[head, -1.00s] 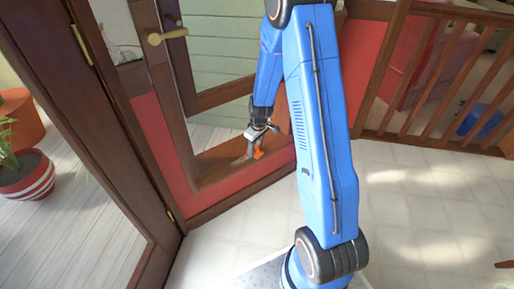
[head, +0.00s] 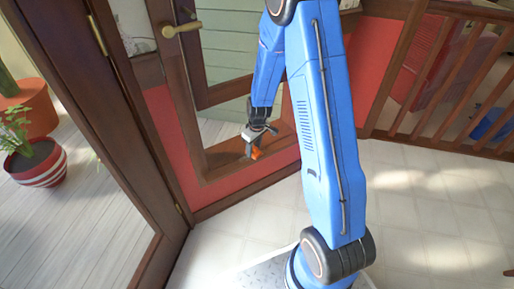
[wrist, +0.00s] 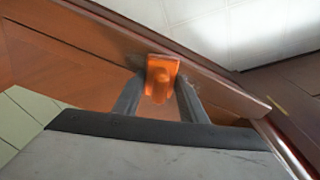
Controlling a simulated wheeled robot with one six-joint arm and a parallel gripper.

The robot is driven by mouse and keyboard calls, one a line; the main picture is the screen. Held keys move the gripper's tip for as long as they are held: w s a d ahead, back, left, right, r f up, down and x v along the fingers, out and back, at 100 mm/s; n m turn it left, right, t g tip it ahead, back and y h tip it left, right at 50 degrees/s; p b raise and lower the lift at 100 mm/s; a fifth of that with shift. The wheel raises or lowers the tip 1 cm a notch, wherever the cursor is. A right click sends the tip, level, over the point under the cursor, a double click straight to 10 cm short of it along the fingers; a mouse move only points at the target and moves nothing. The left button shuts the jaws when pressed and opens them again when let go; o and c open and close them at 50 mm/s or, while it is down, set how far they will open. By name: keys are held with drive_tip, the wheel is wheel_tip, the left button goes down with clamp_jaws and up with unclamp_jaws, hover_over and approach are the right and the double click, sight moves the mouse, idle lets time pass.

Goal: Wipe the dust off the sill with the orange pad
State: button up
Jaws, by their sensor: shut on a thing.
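The brown wooden sill (head: 222,167) runs along the bottom of the glazed opening, above a red panel. My gripper (head: 254,147) is over the sill, shut on the orange pad (head: 257,153). In the wrist view the pad (wrist: 162,73) sits between the two grey fingers of my gripper (wrist: 160,83), low at the sill's surface (wrist: 75,70) near its edge. I cannot tell for sure whether it touches. A dull greyish patch shows on the sill right beside the pad in the wrist view; part of it is hidden by the fingers.
A brown door frame with a brass handle (head: 182,28) stands left of the sill. A potted plant (head: 38,162) is farther left. A wooden railing (head: 450,85) is at the right. The pale tiled floor (head: 420,200) is clear.

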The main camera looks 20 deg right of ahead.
drive_tip(key=shift+s+a+r, duration=0.1)
drive_tip(key=shift+s+a, duration=0.1)
drive_tip(key=shift+a, duration=1.1)
drive_tip(key=shift+s+a+f, duration=0.1)
drive_tip(key=shift+s+a, duration=0.15)
drive_tip(key=shift+a, duration=1.05)
drive_tip(key=shift+s+a+r, duration=0.1)
drive_tip(key=shift+s+a, duration=0.1)
drive_tip(key=shift+a, duration=1.1)
drive_tip(key=shift+r, duration=3)
drive_tip(key=shift+r, duration=0.1)
wheel_tip(320, 180, up, 3)
drive_tip(key=shift+f, duration=0.1)
